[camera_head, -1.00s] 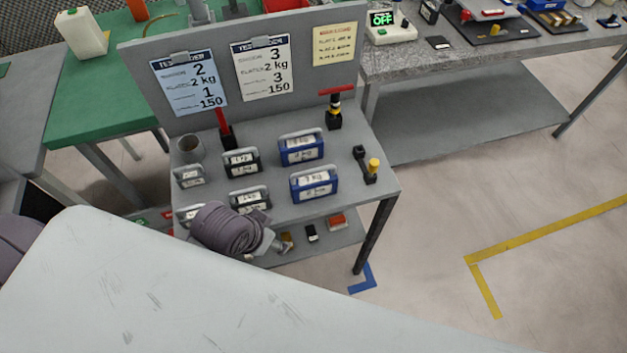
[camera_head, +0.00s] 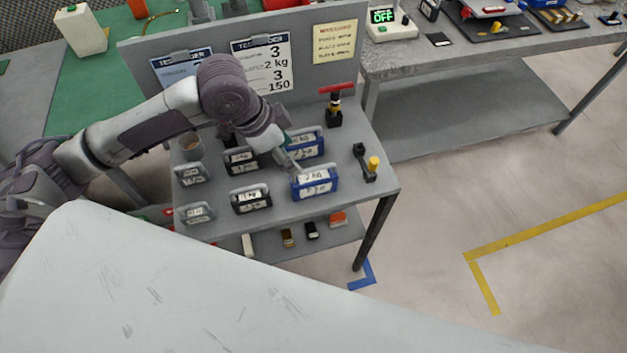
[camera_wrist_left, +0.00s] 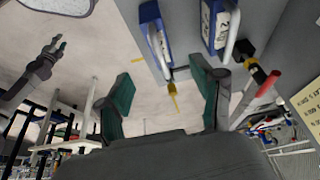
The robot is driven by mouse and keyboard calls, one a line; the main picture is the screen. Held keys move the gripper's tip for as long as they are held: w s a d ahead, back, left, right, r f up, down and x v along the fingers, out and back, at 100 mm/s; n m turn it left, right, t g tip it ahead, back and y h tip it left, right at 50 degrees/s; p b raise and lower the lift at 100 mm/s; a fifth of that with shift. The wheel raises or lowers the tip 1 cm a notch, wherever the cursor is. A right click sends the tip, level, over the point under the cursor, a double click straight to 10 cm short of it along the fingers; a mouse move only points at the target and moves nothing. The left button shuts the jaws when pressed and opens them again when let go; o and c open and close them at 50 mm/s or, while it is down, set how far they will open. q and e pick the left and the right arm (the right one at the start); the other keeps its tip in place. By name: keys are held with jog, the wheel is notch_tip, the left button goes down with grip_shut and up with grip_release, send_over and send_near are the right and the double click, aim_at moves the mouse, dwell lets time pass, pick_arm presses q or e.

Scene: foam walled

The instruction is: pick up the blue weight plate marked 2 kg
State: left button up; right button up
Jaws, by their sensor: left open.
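Two blue weight plates with handles and white labels stand on the grey table's right part. The front blue plate (camera_head: 314,186) reads 2 kg; it shows in the left wrist view (camera_wrist_left: 153,38). The rear blue plate (camera_head: 307,147) is partly covered by my left gripper (camera_head: 289,153); it shows in the left wrist view (camera_wrist_left: 216,27), and its label is too small to read surely. A dark gripper, apparently my right, shows at the left wrist view's left (camera_wrist_left: 48,58).
Dark plates (camera_head: 250,199) and grey plates (camera_head: 195,212) stand left of the blue ones. A red-handled tool (camera_head: 335,108) stands behind, and a yellow-topped black item (camera_head: 370,168) to the right. An upright board with sheets (camera_head: 335,43) closes the back. Floor at right is clear.

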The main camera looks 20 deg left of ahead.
aim_at(313, 175)
pick_arm(q)
jog(key=x, duration=0.8)
jog(key=shift+f+p, duration=0.1)
jog(key=shift+p, duration=0.2)
jog(key=shift+p+x, duration=0.65)
jog(key=shift+x, duration=2.1)
jog(key=shift+s, duration=0.1)
grip_shut()
jog(key=shift+w+r, duration=0.25)
